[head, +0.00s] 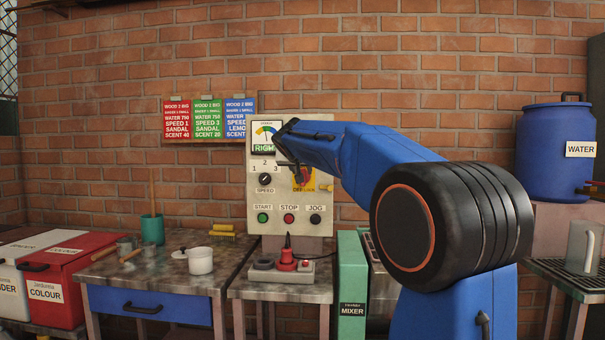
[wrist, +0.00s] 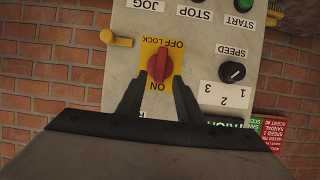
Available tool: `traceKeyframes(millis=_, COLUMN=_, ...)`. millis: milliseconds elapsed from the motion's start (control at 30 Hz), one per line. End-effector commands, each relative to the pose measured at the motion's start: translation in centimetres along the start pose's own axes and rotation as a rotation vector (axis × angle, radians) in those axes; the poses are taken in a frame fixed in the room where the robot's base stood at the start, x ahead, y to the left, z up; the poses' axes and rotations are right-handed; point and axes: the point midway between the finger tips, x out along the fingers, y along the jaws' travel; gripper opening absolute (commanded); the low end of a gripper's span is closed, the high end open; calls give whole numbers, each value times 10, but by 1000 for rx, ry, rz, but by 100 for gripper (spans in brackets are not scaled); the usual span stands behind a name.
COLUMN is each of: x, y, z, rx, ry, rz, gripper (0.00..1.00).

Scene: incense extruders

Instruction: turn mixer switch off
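The mixer switch is a red knob (wrist: 159,66) on a yellow plate (wrist: 174,53), which appears upside down in the wrist view. "OFF LOCK" is at the picture's top and "ON" at its bottom. The knob's long handle lies along the line between the two labels; I cannot tell which end is the pointer. My gripper (wrist: 160,82) is open, one finger on each side of the knob's ON side; contact is not clear. In the head view my gripper (head: 301,177) is in front of the grey control panel (head: 240,222) and partly hides the yellow plate (head: 309,184).
The panel also carries a speed dial (head: 265,179), a green start button (head: 263,217), a red stop button (head: 289,218) and a black jog button (head: 315,218). A yellow lever (wrist: 116,39) sticks out beside the switch. A worktable (head: 130,262) stands at the left.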

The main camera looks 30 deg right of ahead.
Motion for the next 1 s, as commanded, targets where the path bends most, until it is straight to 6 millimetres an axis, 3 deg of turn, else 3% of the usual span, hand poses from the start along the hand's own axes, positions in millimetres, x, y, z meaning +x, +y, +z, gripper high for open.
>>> traceKeyframes(millis=233, x=27, y=1, z=0, rx=0, ry=-1, rz=1, gripper=33)
traceKeyframes(millis=633, x=33, y=0, z=0, rx=0, ry=0, rz=0, gripper=33)
traceKeyframes(millis=767, x=33, y=0, z=0, rx=0, ry=0, rz=0, gripper=2)
traceKeyframes(millis=1000, x=33, y=0, z=0, rx=-3, ry=-1, rz=1, gripper=0)
